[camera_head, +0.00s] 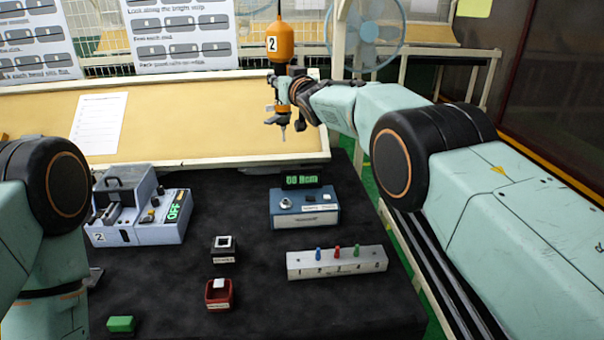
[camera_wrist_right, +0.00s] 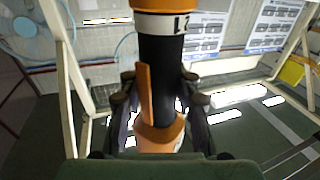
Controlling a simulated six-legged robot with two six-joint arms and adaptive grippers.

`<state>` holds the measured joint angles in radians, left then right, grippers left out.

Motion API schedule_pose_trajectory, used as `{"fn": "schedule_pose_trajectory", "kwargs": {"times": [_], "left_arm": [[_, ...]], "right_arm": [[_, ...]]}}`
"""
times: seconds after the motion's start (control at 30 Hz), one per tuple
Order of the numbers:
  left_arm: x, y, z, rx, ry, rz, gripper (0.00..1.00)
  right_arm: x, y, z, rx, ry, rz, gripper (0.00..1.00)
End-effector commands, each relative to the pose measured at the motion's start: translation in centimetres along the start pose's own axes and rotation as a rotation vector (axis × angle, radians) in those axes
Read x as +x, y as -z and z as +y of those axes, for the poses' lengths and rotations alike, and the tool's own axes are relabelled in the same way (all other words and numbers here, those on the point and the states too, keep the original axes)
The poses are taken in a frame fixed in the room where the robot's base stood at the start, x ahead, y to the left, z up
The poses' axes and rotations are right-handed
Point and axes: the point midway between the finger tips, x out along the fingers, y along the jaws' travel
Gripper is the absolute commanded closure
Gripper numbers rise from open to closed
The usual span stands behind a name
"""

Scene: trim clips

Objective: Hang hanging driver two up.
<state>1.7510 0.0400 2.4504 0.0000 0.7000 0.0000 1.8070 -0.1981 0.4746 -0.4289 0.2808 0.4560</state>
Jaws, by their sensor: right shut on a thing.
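The hanging driver two (camera_head: 283,42) is an orange and black tool with a white label "2", upright, with its tip pointing down. A cord or rod runs up from its top. My right gripper (camera_head: 289,92) is shut around its black grip, above the raised back edge of the table. In the right wrist view the black grip of the driver (camera_wrist_right: 161,65) stands between my two fingers, with an orange lever in front. My left arm shows at the left edge of the head view; its gripper does not show clearly.
On the dark mat (camera_head: 160,290) stand a grey device (camera_head: 140,225) marked "2" and "OFF", a blue display box (camera_head: 304,208), and a white rack (camera_head: 336,263) with coloured pegs. Small black (camera_head: 224,252) and red (camera_head: 218,297) holders and a green block (camera_head: 121,324) stand nearby.

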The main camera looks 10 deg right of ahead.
Motion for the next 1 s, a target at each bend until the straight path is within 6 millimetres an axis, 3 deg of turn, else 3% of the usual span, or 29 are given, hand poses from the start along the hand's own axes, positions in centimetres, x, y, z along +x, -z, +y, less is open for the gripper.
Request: {"fn": "schedule_pose_trajectory", "kwargs": {"times": [0.43,1.0], "left_arm": [[-0.2,0.0,0.0,0.0,0.0,-0.001,0.6],[-3.8,0.0,0.0,0.0,0.0,-0.001,0.6]], "right_arm": [[-2.0,-0.4,-1.3,0.002,0.06,-0.005,1.0],[-6.9,-0.1,-4.5,0.004,0.217,-0.006,1.0]]}}
